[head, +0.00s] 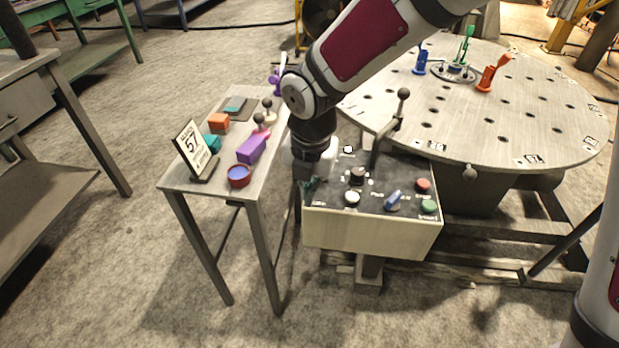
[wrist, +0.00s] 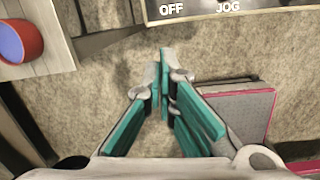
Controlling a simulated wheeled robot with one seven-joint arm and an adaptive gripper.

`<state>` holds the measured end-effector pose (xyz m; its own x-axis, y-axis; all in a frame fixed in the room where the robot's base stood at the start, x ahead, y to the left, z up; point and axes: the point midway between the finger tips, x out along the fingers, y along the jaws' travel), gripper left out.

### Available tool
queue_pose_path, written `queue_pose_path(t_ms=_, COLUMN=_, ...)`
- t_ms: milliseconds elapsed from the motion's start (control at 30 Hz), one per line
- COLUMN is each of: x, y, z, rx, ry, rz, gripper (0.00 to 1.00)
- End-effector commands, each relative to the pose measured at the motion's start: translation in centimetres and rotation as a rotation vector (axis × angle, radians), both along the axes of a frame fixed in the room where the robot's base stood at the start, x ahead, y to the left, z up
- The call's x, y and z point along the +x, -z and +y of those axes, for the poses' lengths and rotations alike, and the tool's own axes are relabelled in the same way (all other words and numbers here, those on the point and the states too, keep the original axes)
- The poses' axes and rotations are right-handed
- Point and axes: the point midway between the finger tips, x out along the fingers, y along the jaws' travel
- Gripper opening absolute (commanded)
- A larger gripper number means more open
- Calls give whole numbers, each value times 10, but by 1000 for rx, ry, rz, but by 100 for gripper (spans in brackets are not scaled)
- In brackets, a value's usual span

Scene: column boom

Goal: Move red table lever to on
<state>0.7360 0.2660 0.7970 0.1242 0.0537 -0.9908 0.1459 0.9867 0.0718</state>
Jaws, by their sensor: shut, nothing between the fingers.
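A red-orange lever-like piece (head: 492,73) stands tilted on the round metal table (head: 545,130); I cannot read its setting. Blue (head: 421,62) and green (head: 467,45) pieces stand near it. A control box (head: 372,232) stands in front of the table, with a black ball-topped lever (head: 391,125), knobs and a red button (head: 423,185). My gripper (head: 311,187) is by the box's left front corner, far from the red-orange piece. In the wrist view its teal fingers (wrist: 165,62) meet at the tips, empty; the box's edge (wrist: 240,14) shows "OFF" and "JOG".
A small side table (head: 181,184) at left holds a "57" sign (head: 192,149), a purple block (head: 251,149), a red-blue bowl (head: 239,176) and other items. The bowl also shows in the wrist view (wrist: 28,41). A workbench stands far left. Floor between bench and side table is clear.

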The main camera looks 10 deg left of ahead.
Motion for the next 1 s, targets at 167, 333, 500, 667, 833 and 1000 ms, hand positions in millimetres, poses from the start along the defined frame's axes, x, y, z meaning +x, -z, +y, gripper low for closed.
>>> queue_pose_path(t_ms=167, x=17, y=9, z=-2, rx=2, ry=3, rz=-4, gripper=0)
queue_pose_path(t_ms=333, x=32, y=0, z=-4, rx=1, ry=2, rz=-1, gripper=0)
queue_pose_path(t_ms=500, x=37, y=-3, z=-6, rx=0, ry=1, rz=0, gripper=0)
queue_pose_path(t_ms=667, x=37, y=-3, z=-6, rx=0, ry=0, rz=0, gripper=0)
queue_pose_path(t_ms=833, x=37, y=-3, z=-6, rx=0, ry=0, rz=1, gripper=0)
queue_pose_path(t_ms=1000, x=38, y=-5, z=-6, rx=0, ry=2, rz=16, gripper=0)
